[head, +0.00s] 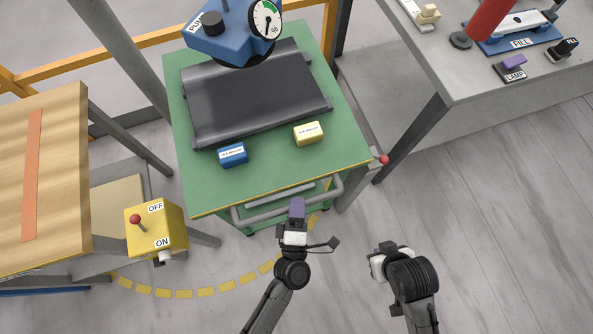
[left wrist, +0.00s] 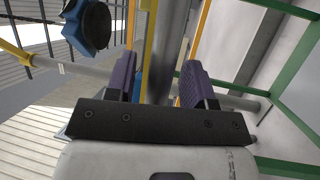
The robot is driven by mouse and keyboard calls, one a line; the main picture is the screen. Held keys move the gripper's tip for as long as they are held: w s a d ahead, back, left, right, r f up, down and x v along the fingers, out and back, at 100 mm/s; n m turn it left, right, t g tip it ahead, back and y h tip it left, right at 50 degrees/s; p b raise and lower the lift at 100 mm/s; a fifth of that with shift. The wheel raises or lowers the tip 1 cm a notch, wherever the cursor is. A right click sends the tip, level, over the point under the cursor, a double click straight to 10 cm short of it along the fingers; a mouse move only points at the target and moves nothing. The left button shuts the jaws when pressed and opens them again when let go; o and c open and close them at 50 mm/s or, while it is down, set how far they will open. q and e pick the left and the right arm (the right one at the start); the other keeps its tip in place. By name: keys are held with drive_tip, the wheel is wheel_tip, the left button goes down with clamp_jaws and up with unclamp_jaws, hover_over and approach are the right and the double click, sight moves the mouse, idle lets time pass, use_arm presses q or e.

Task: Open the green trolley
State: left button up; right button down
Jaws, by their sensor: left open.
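The green trolley (head: 350,150) stands in the middle of the head view, its top level and its front side towards me. A grey bar handle (head: 325,196) runs along its front, below the yellow-edged top. My left gripper (head: 297,207) is at the front of the trolley, close to the middle of the handle. Its purple fingers (left wrist: 160,85) stand apart in the left wrist view. I cannot tell whether they touch the handle or straddle it. My right gripper (head: 382,255) hangs over the floor to the right, clear of the trolley; its fingers are not clear.
On the trolley lie a dark roller tray (head: 255,95), a blue box (head: 233,155) and a yellow box (head: 308,133); a blue gauge unit (head: 225,38) is behind. A yellow ON/OFF box (head: 170,225) and wooden table (head: 60,160) stand left, a grey bench (head: 470,130) right. Front-right floor is open.

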use_arm(q)
clamp_jaws()
idle(0.4)
